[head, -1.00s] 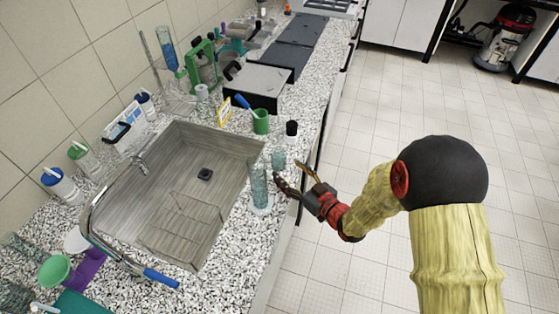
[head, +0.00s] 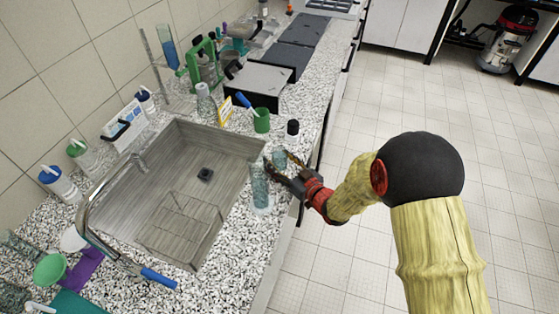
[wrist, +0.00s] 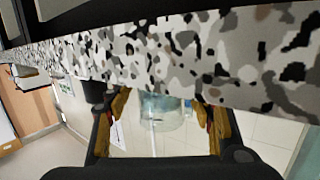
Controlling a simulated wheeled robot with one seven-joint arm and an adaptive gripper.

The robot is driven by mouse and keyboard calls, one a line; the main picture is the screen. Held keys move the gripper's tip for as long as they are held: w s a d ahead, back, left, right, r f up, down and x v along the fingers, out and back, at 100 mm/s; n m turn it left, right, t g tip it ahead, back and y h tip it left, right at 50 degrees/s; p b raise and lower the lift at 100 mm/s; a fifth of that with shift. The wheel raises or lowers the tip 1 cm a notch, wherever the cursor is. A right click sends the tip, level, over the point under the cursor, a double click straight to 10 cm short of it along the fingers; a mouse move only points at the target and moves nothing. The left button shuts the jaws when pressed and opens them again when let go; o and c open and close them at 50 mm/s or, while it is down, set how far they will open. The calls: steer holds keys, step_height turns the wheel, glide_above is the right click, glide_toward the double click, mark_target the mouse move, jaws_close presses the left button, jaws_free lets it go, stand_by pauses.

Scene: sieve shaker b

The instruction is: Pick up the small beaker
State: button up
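The small beaker (head: 279,158) is clear bluish glass and stands upright on the speckled counter, right of the sink. My gripper (head: 280,166) is open at the beaker, with one finger on each side of it, and partly hides its lower part. In the wrist view, the beaker (wrist: 165,112) shows between the two yellowish fingers of my gripper (wrist: 165,125). Gaps show between the glass and both fingers there, so the gripper is not closed on it.
A taller glass cylinder (head: 260,190) stands just in front of the beaker, close to my left finger. A black-capped bottle (head: 292,131) and a green cup (head: 261,121) stand behind. The sink (head: 190,215) lies left.

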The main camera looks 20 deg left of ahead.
steer(key=c, duration=1)
steer(key=shift+r, duration=0.2)
steer(key=shift+c, duration=0.3)
